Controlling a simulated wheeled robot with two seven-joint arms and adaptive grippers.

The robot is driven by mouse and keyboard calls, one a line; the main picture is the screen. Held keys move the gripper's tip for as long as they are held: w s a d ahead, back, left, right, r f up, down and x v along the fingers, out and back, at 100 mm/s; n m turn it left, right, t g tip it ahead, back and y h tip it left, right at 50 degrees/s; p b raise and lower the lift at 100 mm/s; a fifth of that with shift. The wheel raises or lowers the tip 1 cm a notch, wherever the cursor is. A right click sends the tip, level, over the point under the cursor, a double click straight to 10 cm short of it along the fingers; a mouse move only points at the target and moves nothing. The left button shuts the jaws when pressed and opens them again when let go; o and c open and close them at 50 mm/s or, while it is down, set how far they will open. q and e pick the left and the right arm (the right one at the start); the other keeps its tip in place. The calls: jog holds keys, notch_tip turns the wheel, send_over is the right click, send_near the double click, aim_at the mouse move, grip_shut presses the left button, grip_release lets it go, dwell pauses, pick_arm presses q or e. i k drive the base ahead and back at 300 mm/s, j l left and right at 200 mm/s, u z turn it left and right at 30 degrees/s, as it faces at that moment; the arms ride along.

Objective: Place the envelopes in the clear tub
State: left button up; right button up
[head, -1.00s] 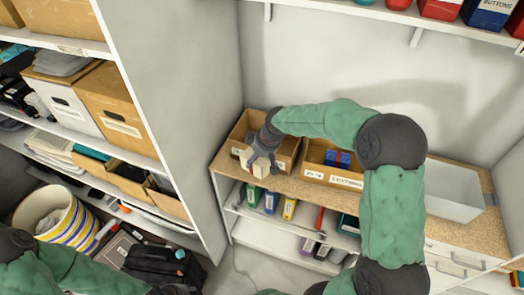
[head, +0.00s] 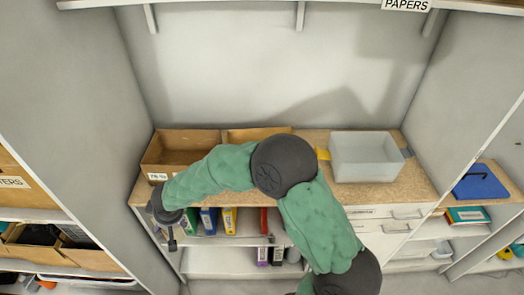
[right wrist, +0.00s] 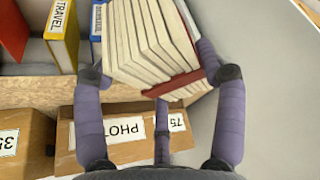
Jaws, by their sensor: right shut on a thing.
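My right gripper (right wrist: 160,80) is shut on a bundle of cream envelopes (right wrist: 145,40) with a dark red one at its edge. In the head view my right gripper (head: 166,222) is at the left front edge of the wooden counter, and the bundle is mostly hidden. The clear tub (head: 365,172) stands on the right part of the counter, well to the right of the gripper. I cannot see anything inside it. My left gripper is not in view.
Cardboard boxes (head: 152,165) stand on the left of the counter (head: 400,190), partly behind my right arm. Yellow pieces (head: 323,154) lie beside the tub. Binders (head: 229,220) stand on the shelf below. Grey side walls (head: 65,110) bound the bay.

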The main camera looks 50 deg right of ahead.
aim_at(361, 159)
jog(key=k+l+z, duration=0.15)
jog(key=k+l, duration=0.35)
jog(key=k+l+z, duration=0.2)
jog(key=k+l, duration=0.2)
jog(key=l, duration=0.15)
